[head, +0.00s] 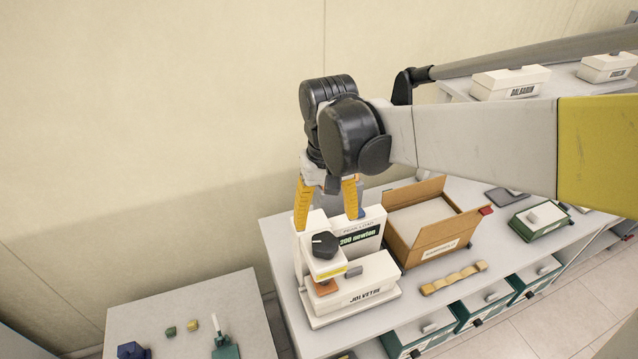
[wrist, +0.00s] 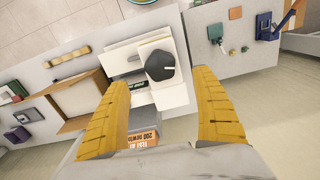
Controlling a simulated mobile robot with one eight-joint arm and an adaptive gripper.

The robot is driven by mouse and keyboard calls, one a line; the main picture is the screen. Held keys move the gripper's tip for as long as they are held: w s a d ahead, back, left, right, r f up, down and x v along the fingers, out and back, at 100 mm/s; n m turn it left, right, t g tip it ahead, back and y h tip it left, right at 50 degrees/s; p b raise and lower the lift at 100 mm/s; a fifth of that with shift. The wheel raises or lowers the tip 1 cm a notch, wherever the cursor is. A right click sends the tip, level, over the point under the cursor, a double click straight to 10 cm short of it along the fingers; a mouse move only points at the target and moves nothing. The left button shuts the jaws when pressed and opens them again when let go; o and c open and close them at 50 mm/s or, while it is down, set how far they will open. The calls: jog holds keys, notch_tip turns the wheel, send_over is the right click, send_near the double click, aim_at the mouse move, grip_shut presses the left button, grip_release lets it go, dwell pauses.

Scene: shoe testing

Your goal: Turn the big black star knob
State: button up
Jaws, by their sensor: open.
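The big black star knob (head: 324,245) sits on top of the white testing machine (head: 362,277), which stands at the left end of the counter. The knob also shows in the wrist view (wrist: 161,65), with a white mark on its face. My gripper (head: 327,222) is open and empty, its two yellow fingers pointing down behind and above the knob in the head view. In the wrist view the knob lies ahead of and between the open fingertips (wrist: 159,80), apart from both.
A cardboard box (head: 428,222) stands open right of the machine. A wavy tan piece (head: 453,278) lies in front of it. A lower grey table (head: 190,312) at left holds small blocks and a green device (head: 224,343). A gap separates table and counter.

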aim_at(325, 242)
notch_tip(325, 242, down, 9)
jog(key=shift+f+b, duration=0.1)
jog(key=shift+b, duration=0.9)
jog(key=c, duration=1.2)
